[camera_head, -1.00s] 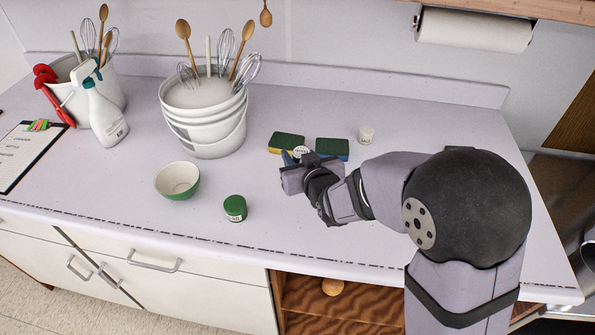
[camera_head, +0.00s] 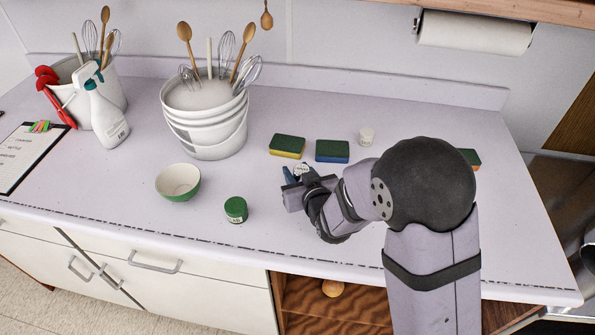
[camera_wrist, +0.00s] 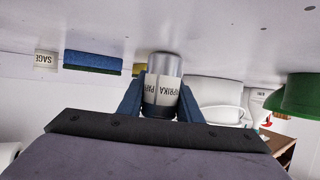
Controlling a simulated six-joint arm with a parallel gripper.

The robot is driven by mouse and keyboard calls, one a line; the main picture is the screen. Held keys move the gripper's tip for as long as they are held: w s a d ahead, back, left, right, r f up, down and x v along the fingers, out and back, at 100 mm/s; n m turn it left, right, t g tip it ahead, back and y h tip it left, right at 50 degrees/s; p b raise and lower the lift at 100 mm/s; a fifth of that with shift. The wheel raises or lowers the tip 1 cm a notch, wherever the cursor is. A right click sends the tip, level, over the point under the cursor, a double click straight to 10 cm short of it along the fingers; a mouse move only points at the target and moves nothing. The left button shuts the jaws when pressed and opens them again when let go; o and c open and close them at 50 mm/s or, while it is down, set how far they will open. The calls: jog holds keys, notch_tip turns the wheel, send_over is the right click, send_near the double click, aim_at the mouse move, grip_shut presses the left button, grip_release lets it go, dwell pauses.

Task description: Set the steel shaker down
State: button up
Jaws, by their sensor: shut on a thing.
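The steel shaker (camera_wrist: 164,90), with a shiny steel end and a white label reading PAPRIKA, sits between the two blue fingers of my gripper (camera_wrist: 160,105) in the wrist view. My gripper is shut on it. In the head view my gripper (camera_head: 297,176) is over the middle of the counter (camera_head: 290,235), in front of the sponges. Only a small pale part of the shaker (camera_head: 301,170) shows there, mostly hidden by my gripper. I cannot tell whether the shaker touches the counter.
A yellow-green sponge (camera_head: 287,146), a blue-green sponge (camera_head: 332,151) and a small white jar (camera_head: 366,137) stand behind my gripper. A green-lidded jar (camera_head: 236,210) and a green bowl (camera_head: 178,182) are to its left. White buckets (camera_head: 207,130) stand further back. The front middle counter is clear.

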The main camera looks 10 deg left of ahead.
jog(key=shift+f, duration=0.2)
jog(key=o, duration=1.1)
jog(key=shift+r, duration=0.1)
jog(key=shift+r, duration=0.15)
jog(key=shift+b+v, duration=0.6)
jog(key=shift+v, duration=3.15)
jog(key=shift+d, duration=0.1)
